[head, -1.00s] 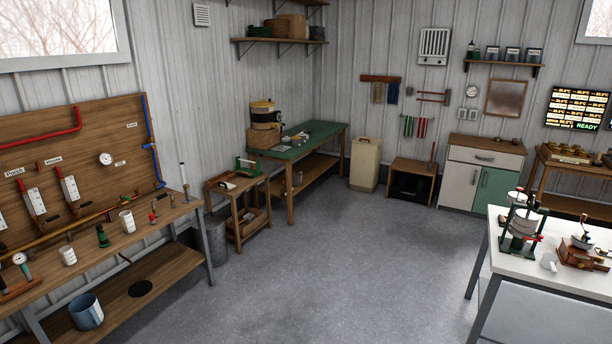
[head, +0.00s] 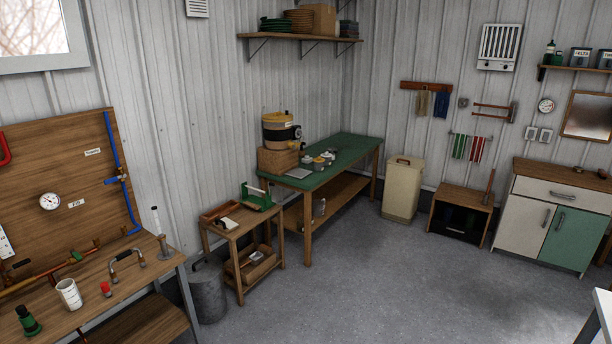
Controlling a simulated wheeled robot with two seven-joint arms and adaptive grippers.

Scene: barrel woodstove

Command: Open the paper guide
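A small green device (head: 257,197) with a pale upright part stands on the right side of a small wooden side table (head: 231,233). It may carry the paper guide, but it is too small to tell, and I cannot see whether any guide is open or shut. A brown tray (head: 219,213) and a small pale item (head: 229,224) lie to its left on the same table. Neither of my grippers is in view.
A green-topped workbench (head: 345,155) stands right behind the side table. A grey bin (head: 208,293) stands at its left, beside the pipe workbench (head: 95,283). A cream bin (head: 402,189) and a cabinet (head: 535,218) line the back wall. The grey floor (head: 380,290) ahead is clear.

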